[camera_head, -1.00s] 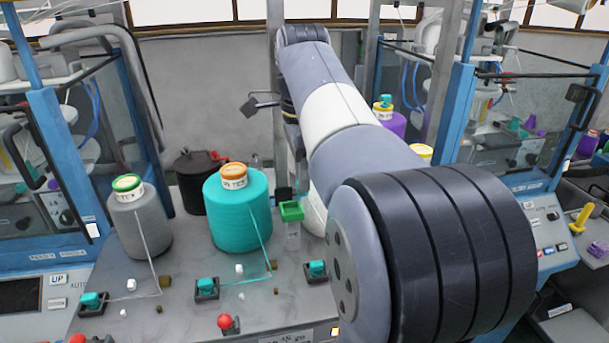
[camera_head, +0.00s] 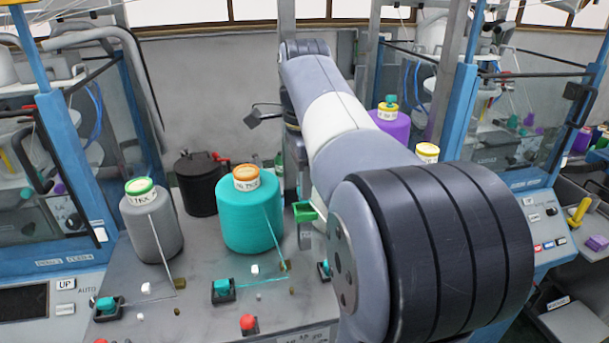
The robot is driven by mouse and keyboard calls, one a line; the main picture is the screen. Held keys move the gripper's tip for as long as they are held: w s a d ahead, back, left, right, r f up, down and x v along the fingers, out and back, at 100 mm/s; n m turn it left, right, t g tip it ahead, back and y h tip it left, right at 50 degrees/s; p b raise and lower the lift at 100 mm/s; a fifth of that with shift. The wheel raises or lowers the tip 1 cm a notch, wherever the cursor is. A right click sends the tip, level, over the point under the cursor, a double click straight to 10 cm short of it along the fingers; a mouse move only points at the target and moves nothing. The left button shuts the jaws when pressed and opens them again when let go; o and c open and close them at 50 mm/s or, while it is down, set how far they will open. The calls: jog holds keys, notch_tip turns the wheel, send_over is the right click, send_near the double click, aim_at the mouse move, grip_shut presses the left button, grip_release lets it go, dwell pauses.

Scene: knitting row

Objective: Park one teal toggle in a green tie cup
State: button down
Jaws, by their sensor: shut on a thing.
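A green tie cup (camera_head: 305,211) sits on a small grey block at the back of the console, right of the teal yarn cone. My arm reaches over the console, and my gripper (camera_head: 301,188) points down just above or behind this cup, small and mostly covered by my arm. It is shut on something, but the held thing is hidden. Teal toggles sit in dark square sockets along the console: one at the left (camera_head: 107,305), one in the middle (camera_head: 222,287), and one at the right (camera_head: 325,268), partly behind my arm.
A grey cone (camera_head: 152,225) and a teal cone (camera_head: 251,212) stand on the console (camera_head: 190,325). A black lidded pot (camera_head: 197,190) is behind them. A red button (camera_head: 249,323) is at the front. Blue-framed machines flank both sides.

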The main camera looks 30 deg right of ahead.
jog(key=shift+f+b, duration=0.6)
jog(key=shift+f, duration=0.8)
dwell(0.4)
jog(key=c, duration=1.4)
grip_release()
jog(key=shift+o, duration=0.2)
jog(key=shift+r, duration=0.1)
notch_tip(320, 180, up, 11)
jog(key=shift+f+p, duration=0.2)
jog(key=shift+p, duration=0.4)
jog(key=shift+f, duration=0.15)
